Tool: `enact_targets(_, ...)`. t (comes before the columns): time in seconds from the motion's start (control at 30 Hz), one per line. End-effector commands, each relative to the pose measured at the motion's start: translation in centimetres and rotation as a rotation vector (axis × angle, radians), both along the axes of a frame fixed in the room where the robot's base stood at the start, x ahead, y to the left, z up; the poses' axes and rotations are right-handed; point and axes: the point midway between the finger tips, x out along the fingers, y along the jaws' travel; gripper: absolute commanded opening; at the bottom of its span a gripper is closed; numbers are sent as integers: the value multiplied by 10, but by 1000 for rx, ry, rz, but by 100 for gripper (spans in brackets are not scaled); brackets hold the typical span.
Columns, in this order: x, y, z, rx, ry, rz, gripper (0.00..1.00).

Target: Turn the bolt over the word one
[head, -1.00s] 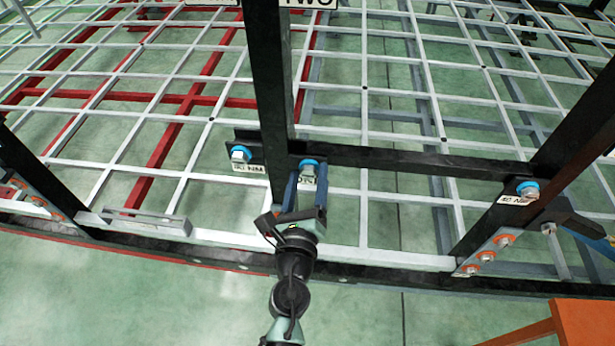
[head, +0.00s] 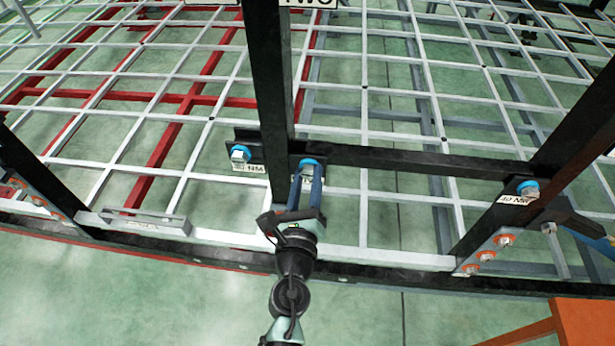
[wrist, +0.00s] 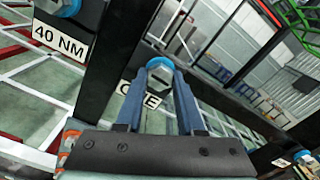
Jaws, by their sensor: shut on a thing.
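The bolt over the word one (wrist: 160,76) is a silver hex head with a blue washer, on a black bracket at the post. In the head view, this bolt (head: 310,163) shows at the foot of the black post, its lower part covered by my fingers. The white label (wrist: 152,99) below it is partly hidden by my blue fingers and reads like "ONE". My gripper (wrist: 160,82) reaches up to the bolt and is shut on its head, one finger on each side. My gripper (head: 306,182) points away from me in the head view.
Another blue-washered bolt (head: 240,153) with an "NM" label sits just left of the post (head: 270,80). A further bolt (head: 527,188) is on the right post. A black crossbar (head: 400,160) joins the posts. An orange table (head: 585,325) stands at lower right.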

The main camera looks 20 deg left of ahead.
Motion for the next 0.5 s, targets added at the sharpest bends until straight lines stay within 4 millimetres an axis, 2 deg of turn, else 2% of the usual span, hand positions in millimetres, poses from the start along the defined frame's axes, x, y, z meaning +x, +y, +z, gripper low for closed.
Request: enact_targets(0.5, 0, 0, -1, 401, 116, -1, 0)
